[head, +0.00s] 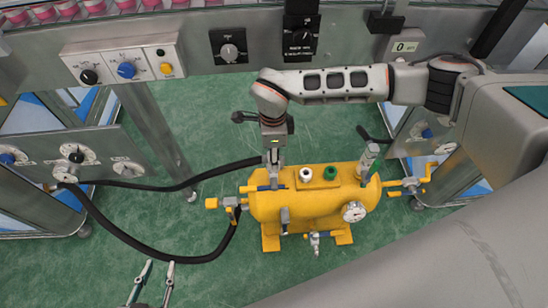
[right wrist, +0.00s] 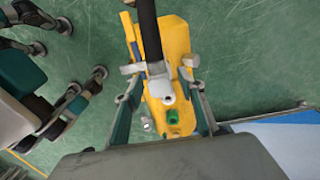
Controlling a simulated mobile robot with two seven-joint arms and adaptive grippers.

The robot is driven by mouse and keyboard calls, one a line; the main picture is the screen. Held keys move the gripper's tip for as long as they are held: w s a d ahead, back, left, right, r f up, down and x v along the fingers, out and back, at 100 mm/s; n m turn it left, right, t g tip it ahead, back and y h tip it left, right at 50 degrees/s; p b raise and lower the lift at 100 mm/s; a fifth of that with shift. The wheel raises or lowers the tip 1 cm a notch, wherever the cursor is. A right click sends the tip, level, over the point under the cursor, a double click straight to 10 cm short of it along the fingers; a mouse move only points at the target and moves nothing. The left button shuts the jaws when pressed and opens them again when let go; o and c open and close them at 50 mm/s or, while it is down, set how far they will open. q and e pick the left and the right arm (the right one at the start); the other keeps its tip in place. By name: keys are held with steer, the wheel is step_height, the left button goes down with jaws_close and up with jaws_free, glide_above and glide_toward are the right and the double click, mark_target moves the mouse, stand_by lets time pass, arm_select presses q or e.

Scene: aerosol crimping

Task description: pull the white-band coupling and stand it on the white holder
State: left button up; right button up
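The yellow tank (head: 315,205) stands in the middle of the head view. A white holder (head: 306,174) and a green one (head: 330,173) are on its top; the right wrist view also shows the white holder (right wrist: 168,92) and the green one (right wrist: 173,116). My right gripper (head: 273,180) points down at the tank's left end. In the right wrist view its fingers (right wrist: 160,68) stand apart on either side of a black hose end (right wrist: 154,68); contact and any white band are unclear. My left gripper (head: 156,268) is open and empty at the lower left.
Two black hoses (head: 135,250) run from the left panel (head: 95,165) toward the tank. A pressure gauge (head: 354,211) and yellow valve (head: 411,185) stick out on the right. A machine rail crosses the back. Green floor (head: 215,125) lies open around the tank.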

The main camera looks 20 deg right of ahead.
jaws_close()
